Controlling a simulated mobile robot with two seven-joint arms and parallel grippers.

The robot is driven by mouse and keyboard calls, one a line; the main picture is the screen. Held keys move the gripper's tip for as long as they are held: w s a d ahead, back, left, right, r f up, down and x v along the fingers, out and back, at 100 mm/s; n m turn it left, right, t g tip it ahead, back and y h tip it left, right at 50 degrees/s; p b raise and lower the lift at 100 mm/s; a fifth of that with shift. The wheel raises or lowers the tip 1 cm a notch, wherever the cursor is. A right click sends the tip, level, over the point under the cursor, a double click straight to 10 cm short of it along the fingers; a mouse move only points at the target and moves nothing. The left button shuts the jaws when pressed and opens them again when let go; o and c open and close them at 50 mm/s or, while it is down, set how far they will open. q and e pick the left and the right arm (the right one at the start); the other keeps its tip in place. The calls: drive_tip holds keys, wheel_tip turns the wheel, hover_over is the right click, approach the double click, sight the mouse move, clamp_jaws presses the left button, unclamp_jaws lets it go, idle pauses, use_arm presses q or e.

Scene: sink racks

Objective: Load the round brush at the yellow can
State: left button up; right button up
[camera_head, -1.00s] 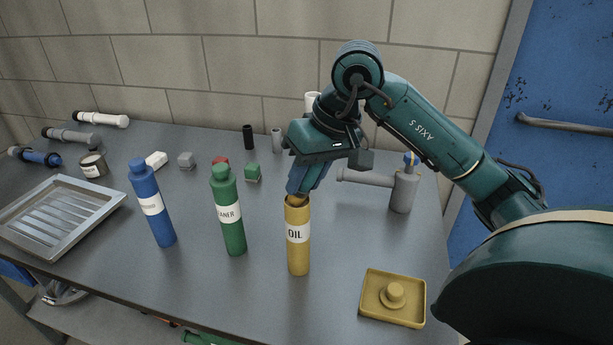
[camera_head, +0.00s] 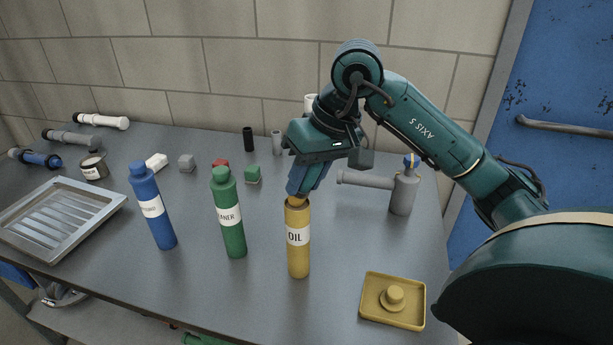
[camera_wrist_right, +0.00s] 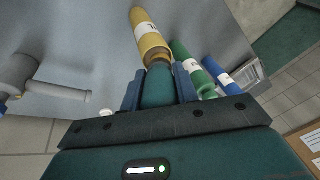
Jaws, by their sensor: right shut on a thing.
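The yellow can (camera_head: 298,258), labelled OIL, stands upright near the front middle of the bench; it also shows in the right wrist view (camera_wrist_right: 145,27). My right gripper (camera_head: 299,190) points down right above its mouth. In the right wrist view, its two blue fingers are shut on a teal handle (camera_wrist_right: 158,90), which I take for the round brush. A tan part shows at the can's mouth below the fingers. How far the brush reaches inside is hidden. My left gripper is not in view.
A green bottle (camera_head: 231,225) and a blue bottle (camera_head: 153,215) stand left of the can. A yellow tray (camera_head: 369,310) with a round knob lies at front right. A grey tool (camera_head: 402,195) stands behind it. A ribbed metal tray (camera_head: 60,250) lies far left.

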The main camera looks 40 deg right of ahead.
wheel_tip(320, 180, up, 3)
drive_tip(key=shift+f+p, duration=0.1)
drive_tip(key=shift+p, duration=0.55)
drive_tip(key=shift+r+p, duration=1.15)
drive_tip(key=shift+r, duration=0.65)
drive_tip(key=shift+f, duration=0.15)
